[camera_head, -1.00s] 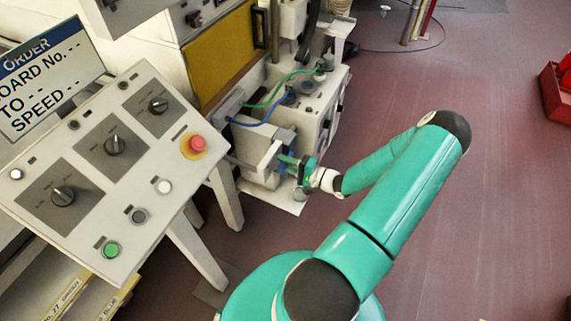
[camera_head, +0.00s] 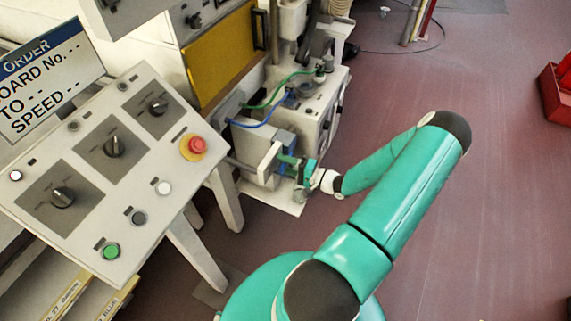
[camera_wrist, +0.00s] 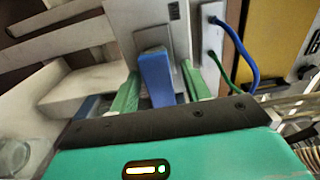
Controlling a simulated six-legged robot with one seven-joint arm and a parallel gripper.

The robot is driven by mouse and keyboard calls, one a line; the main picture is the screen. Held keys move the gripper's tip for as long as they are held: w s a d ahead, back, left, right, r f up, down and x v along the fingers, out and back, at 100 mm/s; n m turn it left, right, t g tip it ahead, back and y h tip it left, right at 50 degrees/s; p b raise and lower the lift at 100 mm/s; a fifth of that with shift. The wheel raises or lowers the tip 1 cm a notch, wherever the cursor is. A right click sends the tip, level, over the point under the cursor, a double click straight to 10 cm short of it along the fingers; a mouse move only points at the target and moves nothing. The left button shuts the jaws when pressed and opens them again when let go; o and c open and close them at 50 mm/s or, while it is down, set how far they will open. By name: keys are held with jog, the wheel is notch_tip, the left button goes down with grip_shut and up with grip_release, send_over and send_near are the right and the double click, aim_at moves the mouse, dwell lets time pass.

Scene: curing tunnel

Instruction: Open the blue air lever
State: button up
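The blue air lever (camera_wrist: 157,80) stands in the middle of the wrist view, in front of a pale grey housing. My gripper (camera_wrist: 160,88) is open, with one green finger on each side of the lever. A narrow gap shows between the lever and each finger, so it does not look gripped. The lever's lower end is hidden behind the gripper's dark front edge. In the head view my gripper (camera_head: 296,166) is at the front of the small grey machine (camera_head: 318,105), low near its base plate. The lever is too small and covered to make out clearly there.
A control panel (camera_head: 88,205) with knobs and a red stop button (camera_head: 197,145) stands at the left. A blue hose (camera_head: 262,123) and a green hose (camera_head: 275,92) run above my gripper. A red crate (camera_head: 556,92) sits far right.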

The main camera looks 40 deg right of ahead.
jog(key=v, duration=1.3)
jog(key=shift+s, duration=0.4)
jog(key=shift+r, duration=0.1)
jog(key=w+a+r+n+g+y, duration=0.1)
jog(key=w+a+r+n+g, duration=0.35)
jog(key=a+r+g, duration=0.45)
jog(key=w+a+r+n+g+y, duration=0.1)
jog(key=w+a+r+n+g, duration=0.2)
jog(key=a+r+n+g, duration=0.45)
jog(key=s+a+r+n+t+h, duration=0.1)
jog(key=s+a+r+t+h, duration=0.1)
jog(key=a+r, duration=0.6)
jog(key=s+a+r+t+h, duration=0.3)
jog(key=a+r+h, duration=0.3)
jog(key=a+r, duration=0.3)
notch_tip(320, 180, up, 4)
jog(key=shift+s+r+n, duration=0.1)
jog(key=shift+s+n, duration=0.3)
jog(key=shift+s, duration=0.05)
